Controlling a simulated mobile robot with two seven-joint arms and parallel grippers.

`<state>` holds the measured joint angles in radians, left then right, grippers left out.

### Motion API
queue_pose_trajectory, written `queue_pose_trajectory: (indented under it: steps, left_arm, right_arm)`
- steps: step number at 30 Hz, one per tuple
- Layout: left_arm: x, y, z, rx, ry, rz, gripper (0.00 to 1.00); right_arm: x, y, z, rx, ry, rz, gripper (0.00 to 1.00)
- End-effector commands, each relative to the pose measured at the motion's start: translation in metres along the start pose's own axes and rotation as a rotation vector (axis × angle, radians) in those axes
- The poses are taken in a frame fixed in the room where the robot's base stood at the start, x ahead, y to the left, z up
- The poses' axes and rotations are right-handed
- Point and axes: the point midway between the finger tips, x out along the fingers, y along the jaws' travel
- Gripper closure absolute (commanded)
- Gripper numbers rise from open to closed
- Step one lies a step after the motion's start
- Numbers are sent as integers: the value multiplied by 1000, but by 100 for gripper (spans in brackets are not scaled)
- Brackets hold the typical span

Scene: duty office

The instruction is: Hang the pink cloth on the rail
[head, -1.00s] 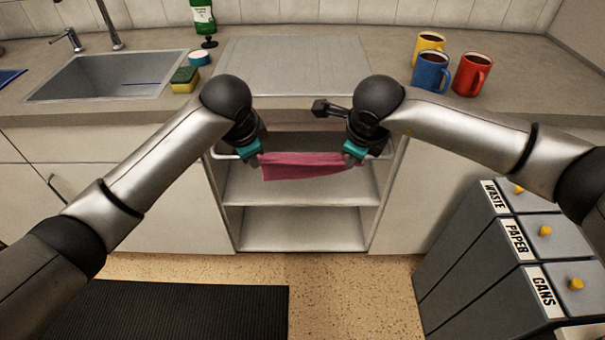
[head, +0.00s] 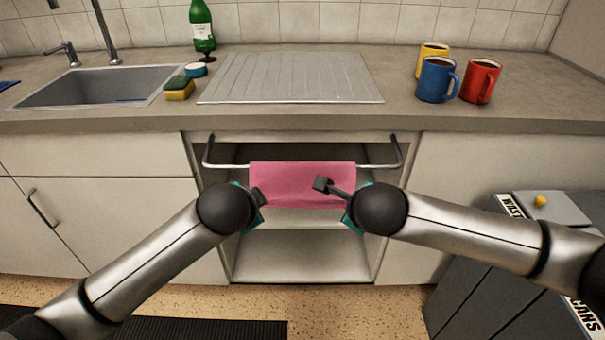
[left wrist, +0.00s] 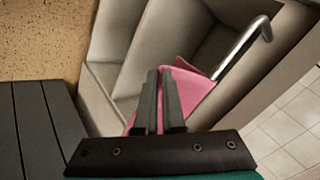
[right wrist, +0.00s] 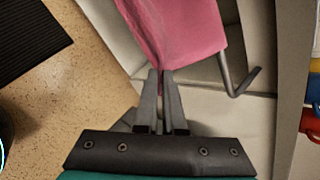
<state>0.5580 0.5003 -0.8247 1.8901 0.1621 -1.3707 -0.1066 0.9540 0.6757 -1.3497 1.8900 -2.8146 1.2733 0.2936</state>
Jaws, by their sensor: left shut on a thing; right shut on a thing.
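The pink cloth (head: 300,172) lies across the middle of the metal rail (head: 396,152), covers that stretch of it and hangs down in front. The rail's bare end also shows beside the cloth in the left wrist view (left wrist: 243,47) and the right wrist view (right wrist: 236,82). My left gripper (left wrist: 160,72) is shut on the cloth's lower left part. My right gripper (right wrist: 161,74) is shut on its lower right part. How far the cloth hangs behind the rail is hidden.
The rail is fixed across an open cabinet with shelves (head: 300,255), below the counter edge (head: 300,122). Grey bins (head: 480,270) stand at the lower right. Mugs (head: 436,80), a sponge (head: 179,90) and a green bottle (head: 201,30) stand on the counter.

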Motion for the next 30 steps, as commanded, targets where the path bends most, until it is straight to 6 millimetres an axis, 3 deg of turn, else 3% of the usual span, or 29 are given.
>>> queue_pose_trajectory:
  steps: [13, 15, 25, 30]
  left_arm:
    - [5, 1, 6, -5, 2, -25, 100]
    - [5, 1, 6, -5, 3, -25, 87]
    - [4, 3, 4, -4, 9, -21, 50]
    - [4, 4, 3, -4, 10, -20, 50]
  right_arm:
    - [5, 1, -6, 6, -3, -27, 100]
    - [5, 1, -6, 6, -3, -26, 87]
    - [4, 3, -3, 5, -10, -22, 50]
    - [4, 3, -3, 4, -11, -21, 50]
